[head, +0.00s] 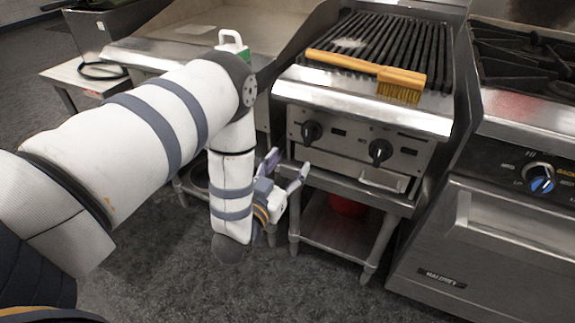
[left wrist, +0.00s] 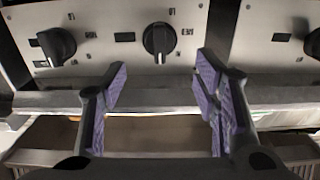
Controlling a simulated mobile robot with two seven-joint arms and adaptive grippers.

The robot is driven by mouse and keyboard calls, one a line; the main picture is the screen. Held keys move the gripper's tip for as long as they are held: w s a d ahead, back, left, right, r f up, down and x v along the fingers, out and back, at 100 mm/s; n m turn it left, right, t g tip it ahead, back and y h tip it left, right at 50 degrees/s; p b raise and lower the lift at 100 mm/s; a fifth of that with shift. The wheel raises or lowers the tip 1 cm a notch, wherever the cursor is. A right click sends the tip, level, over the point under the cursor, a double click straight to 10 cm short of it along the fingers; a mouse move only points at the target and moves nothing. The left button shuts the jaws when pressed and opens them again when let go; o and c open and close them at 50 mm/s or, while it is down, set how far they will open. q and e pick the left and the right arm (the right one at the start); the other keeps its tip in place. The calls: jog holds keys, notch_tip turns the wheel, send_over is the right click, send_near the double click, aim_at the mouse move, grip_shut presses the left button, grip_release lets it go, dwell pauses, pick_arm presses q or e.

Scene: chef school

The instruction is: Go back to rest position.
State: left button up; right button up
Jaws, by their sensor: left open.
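My left arm reaches in from the left in the head view and bends down in front of the cooking counter. My left gripper (head: 288,168) is open and empty, beside the left front of the charbroiler (head: 365,120). In the left wrist view the two purple-padded fingers (left wrist: 158,85) are spread apart with nothing between them. Beyond them is a steel panel with black knobs (left wrist: 159,40). I cannot tell whether the fingers touch anything. My right gripper is not in view.
A brush with a wooden handle (head: 345,64) lies across the charbroiler's grates. A white-handled item (head: 232,42) stands on the griddle behind my arm. A range (head: 500,230) stands at the right. A red object (head: 348,205) sits on the lower shelf. Grey floor (head: 310,295) is clear in front.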

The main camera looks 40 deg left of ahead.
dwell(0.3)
pick_arm(q)
jog(key=s+d+f+m+g+h+p, duration=0.1)
jog(key=s+d+f+g+h, duration=0.1)
jog(key=s+d+f+g, duration=0.35)
jog(key=s+d+f+g+h+p, duration=0.15)
jog(key=s+f+g, duration=0.25)
jog(key=s+f, duration=0.4)
jog(key=s+d+g, duration=0.1)
jog(key=s+g, duration=0.2)
jog(key=s, duration=0.6)
jog(key=s+d+r+g+p, duration=0.1)
jog(key=s+g, duration=0.3)
jog(key=s, duration=0.5)
jog(key=s+d+r+m+g, duration=0.1)
jog(key=s+d+g, duration=0.1)
jog(key=s, duration=0.7)
jog(key=shift+s+d+g+h, duration=0.3)
jog(key=shift+g+h, duration=0.15)
jog(key=shift+g, duration=0.3)
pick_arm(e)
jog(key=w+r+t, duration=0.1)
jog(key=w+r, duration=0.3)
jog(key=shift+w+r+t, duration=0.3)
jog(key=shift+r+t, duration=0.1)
